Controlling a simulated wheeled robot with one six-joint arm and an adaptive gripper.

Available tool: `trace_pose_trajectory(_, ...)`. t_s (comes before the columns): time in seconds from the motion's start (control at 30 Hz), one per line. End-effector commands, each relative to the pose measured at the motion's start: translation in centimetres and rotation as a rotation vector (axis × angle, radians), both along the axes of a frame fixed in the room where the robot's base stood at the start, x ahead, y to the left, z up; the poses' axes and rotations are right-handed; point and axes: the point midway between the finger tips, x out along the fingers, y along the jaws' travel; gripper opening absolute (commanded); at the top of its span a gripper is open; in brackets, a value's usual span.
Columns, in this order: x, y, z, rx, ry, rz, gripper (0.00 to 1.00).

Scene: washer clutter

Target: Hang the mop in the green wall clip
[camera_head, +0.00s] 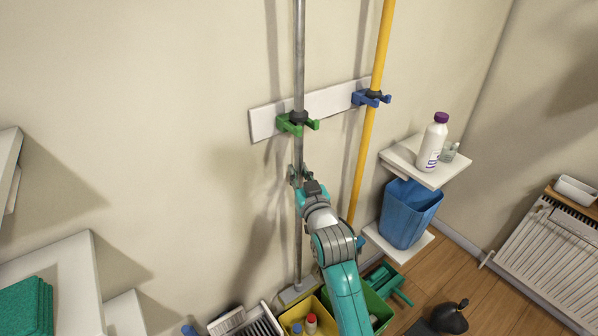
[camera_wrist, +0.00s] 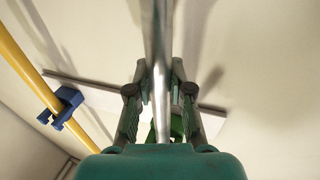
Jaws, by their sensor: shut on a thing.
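The mop's grey metal pole (camera_head: 299,60) stands upright at the green wall clip (camera_head: 290,126). A dark collar on the pole sits at the clip, and the pole appears to be between its prongs. The mop's flat grey head (camera_head: 297,291) is low by the wall. My gripper (camera_head: 299,174) is shut on the pole a little below the clip. In the wrist view the pole (camera_wrist: 161,75) runs between the fingers of my gripper (camera_wrist: 160,90). The green clip (camera_wrist: 177,125) is partly hidden behind the pole there.
A yellow pole (camera_head: 372,100) hangs in a blue clip (camera_head: 371,98) to the right on the same white rail (camera_head: 325,100). A shelf (camera_head: 400,157) holds a white bottle (camera_head: 432,145). A blue bin (camera_head: 408,215) stands below. Crates (camera_head: 377,306) crowd the floor.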

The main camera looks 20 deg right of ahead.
Motion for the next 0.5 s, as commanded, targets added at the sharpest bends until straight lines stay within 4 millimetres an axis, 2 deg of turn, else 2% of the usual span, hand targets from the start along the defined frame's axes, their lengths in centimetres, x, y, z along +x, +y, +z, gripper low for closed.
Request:
trace_pose_trajectory(0.43,0.00,0.00,-0.63,0.000,-0.002,0.000,0.00)
trace_pose_trajectory(0.47,0.00,0.00,-0.64,0.000,-0.002,0.000,0.23)
trace_pose_trajectory(0.5,0.00,0.00,-0.62,0.000,-0.002,0.000,0.33)
